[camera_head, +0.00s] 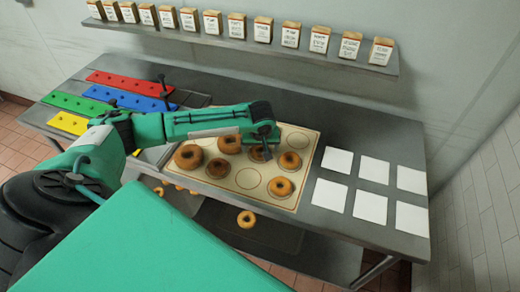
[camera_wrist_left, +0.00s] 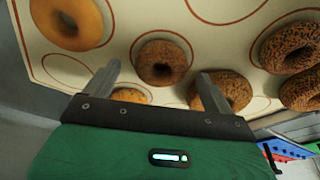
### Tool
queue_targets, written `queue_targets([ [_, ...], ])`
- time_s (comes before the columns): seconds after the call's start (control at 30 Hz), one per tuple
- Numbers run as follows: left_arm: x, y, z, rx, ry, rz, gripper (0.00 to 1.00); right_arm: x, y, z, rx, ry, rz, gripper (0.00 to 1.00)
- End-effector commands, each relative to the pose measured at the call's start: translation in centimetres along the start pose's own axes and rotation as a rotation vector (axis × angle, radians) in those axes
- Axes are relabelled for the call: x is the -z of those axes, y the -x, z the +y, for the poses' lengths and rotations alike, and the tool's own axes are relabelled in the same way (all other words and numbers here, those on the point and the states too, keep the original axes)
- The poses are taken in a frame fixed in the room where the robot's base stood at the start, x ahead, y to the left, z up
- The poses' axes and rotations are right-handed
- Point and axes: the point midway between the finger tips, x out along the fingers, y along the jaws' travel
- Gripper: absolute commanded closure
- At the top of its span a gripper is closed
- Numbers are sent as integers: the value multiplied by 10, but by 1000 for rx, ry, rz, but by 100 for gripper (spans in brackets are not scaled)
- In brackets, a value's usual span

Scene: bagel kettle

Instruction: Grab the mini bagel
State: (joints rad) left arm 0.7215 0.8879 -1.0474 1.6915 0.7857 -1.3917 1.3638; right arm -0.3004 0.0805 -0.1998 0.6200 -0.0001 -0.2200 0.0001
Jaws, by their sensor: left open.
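A small brown bagel (camera_head: 257,154), which looks like the mini bagel, lies on the cream tray (camera_head: 237,198) with ringed spots. In the left wrist view, a small brown bagel (camera_wrist_left: 161,62) lies flat ahead of the fingertips, roughly centred between them. My left gripper (camera_head: 266,140) is open and empty above the tray, pointing down and partly hiding the small bagel in the head view. In the wrist view its two fingers (camera_wrist_left: 158,80) are spread wide, and neither visibly grips anything. My right gripper is not in view.
Larger bagels lie close by: dark ones (camera_head: 188,156) to the left, plain ones (camera_head: 281,187) to the right. White squares (camera_head: 374,169) lie right of the tray. Coloured boards (camera_head: 119,98) lie back left. A wall shelf with cartons (camera_head: 237,25) runs behind. A bagel (camera_head: 246,219) shows below the tray.

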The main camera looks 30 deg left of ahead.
Motion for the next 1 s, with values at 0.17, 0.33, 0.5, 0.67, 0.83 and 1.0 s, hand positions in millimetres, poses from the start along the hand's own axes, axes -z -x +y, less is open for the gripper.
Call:
queue_targets([
  [0.17, -1, -14, -1, 2, -1, -1, 12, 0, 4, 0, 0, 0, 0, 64],
  [0.33, -1, -15, -1, 1, -1, -1, 12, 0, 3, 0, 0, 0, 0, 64],
  [0.5, -1, -15, -1, 1, -1, -1, 38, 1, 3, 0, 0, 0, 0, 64],
  [0.67, -1, -15, -1, 1, -1, -1, 60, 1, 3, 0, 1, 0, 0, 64],
  [0.83, -1, -15, -1, 1, -1, -1, 61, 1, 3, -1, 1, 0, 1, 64],
  [1.0, -1, -14, -1, 1, -1, 0, 61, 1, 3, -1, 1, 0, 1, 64],
])
